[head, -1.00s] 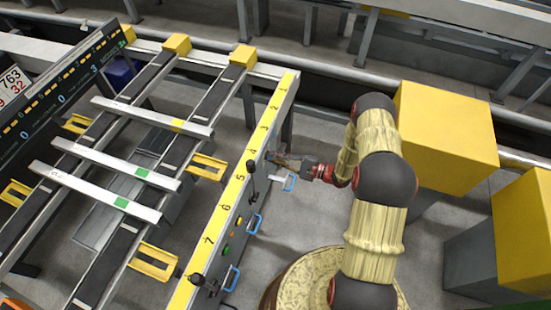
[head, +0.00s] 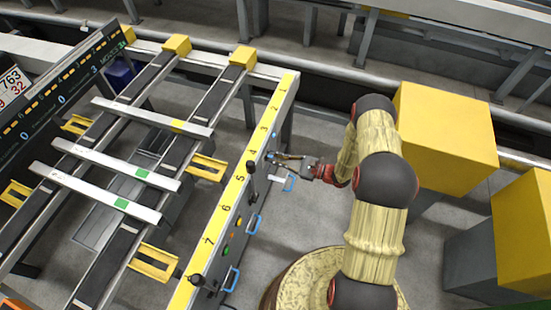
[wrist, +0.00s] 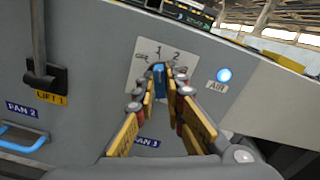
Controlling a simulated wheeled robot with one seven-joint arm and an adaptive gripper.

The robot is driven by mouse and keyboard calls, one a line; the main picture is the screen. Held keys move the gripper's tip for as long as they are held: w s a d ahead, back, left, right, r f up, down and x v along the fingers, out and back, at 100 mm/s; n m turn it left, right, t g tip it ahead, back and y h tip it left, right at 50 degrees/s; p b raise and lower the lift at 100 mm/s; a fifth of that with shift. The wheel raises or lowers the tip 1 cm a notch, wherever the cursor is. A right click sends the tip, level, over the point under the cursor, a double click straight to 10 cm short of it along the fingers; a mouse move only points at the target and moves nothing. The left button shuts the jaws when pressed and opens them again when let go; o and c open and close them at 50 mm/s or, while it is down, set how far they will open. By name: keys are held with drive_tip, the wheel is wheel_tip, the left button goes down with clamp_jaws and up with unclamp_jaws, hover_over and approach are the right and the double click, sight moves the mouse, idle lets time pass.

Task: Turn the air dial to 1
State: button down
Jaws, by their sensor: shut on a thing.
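The air dial has a white plate (wrist: 145,53) marked off, 1 and 2 on the grey panel, with a blue knob (wrist: 158,76) in front of it. In the wrist view my gripper (wrist: 160,72) is shut on the blue knob, one finger on each side. The fingers hide much of the knob, so its exact pointing is hard to read; its top lies near the 1. A lit blue lamp (wrist: 224,75) sits right of the plate, above the AIR label (wrist: 217,87). In the head view my gripper (head: 274,157) is at the panel's side, near the 4 mark.
Other blue handles (head: 254,224) jut from the panel. Yellow blocks (head: 445,130) stand right of my arm.

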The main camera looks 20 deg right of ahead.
idle(0.4)
drive_tip(key=c, duration=2)
unclamp_jaws()
drive_tip(key=shift+o, duration=0.8)
drive_tip(key=shift+d, duration=0.15)
drive_tip(key=v, duration=1.1)
drive_tip(key=shift+s+d, duration=0.25)
drive_tip(key=shift+d, duration=0.05)
